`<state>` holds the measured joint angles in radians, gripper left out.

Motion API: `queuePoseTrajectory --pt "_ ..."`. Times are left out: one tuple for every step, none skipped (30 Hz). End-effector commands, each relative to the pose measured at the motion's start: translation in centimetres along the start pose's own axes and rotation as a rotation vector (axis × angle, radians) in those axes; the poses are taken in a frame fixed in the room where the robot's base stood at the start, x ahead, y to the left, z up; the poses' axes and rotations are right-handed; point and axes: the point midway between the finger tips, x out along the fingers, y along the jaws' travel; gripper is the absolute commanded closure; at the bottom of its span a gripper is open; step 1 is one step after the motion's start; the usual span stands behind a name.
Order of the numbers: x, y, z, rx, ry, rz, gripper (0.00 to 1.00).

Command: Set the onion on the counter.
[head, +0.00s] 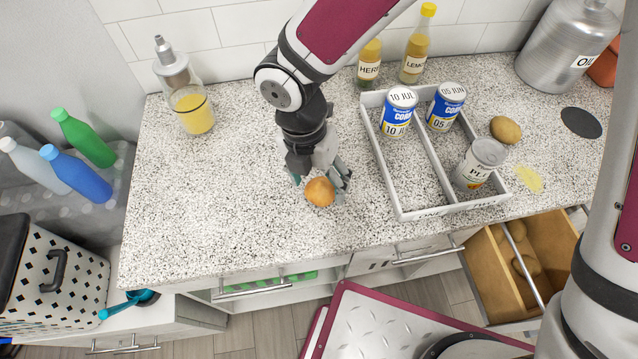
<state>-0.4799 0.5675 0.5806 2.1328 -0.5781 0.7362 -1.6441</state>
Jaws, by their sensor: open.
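The onion (320,192) is a small round orange-brown thing on the speckled counter (230,190), near the counter's middle. My gripper (322,183) points down at the onion with its fingers spread on either side of it. The gripper is open. The onion appears to rest on the counter, though its underside is hard to see. Whether a finger touches it, I cannot tell.
A white divided tray (398,188) with several cans stands right of my gripper. A potato (505,129) lies beyond it. A jar of yellow liquid (193,110) stands at the left. An open drawer (490,270) holds brown things. The counter's left part is clear.

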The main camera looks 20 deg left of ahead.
Motion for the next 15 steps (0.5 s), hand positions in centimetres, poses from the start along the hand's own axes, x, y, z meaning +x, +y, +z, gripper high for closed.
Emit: queuePoseTrajectory --pt "-1.0 0.0 0.1 0.002 -0.003 0.004 0.32" --pt "-1.6 0.0 0.2 0.004 -0.003 0.003 0.32" --pt "-2.5 0.0 0.2 0.003 -0.003 0.004 0.32" --pt "-3.1 0.0 0.2 0.003 -0.004 0.004 0.32" --pt "-3.8 0.0 0.2 0.005 -0.003 0.004 0.32" --pt "-4.6 0.0 0.2 0.003 -0.003 0.003 0.32" --pt "-5.3 0.0 0.2 0.003 -0.003 0.004 0.32" --pt "-5.9 0.0 0.1 0.004 -0.003 0.003 0.32" --pt "-6.6 0.0 0.2 0.003 -0.003 0.003 0.32" --pt "-7.2 0.0 0.1 0.003 -0.003 0.003 0.32" --pt "-7.7 0.0 0.1 0.003 -0.002 0.003 0.32" --pt "-8.3 0.0 0.1 0.003 -0.002 0.002 0.32" --pt "-8.7 0.0 0.1 0.002 -0.002 0.003 0.32" --pt "-9.1 0.0 0.1 0.002 -0.001 0.002 0.32" --pt "-9.5 0.0 0.1 0.002 -0.001 0.001 0.32"
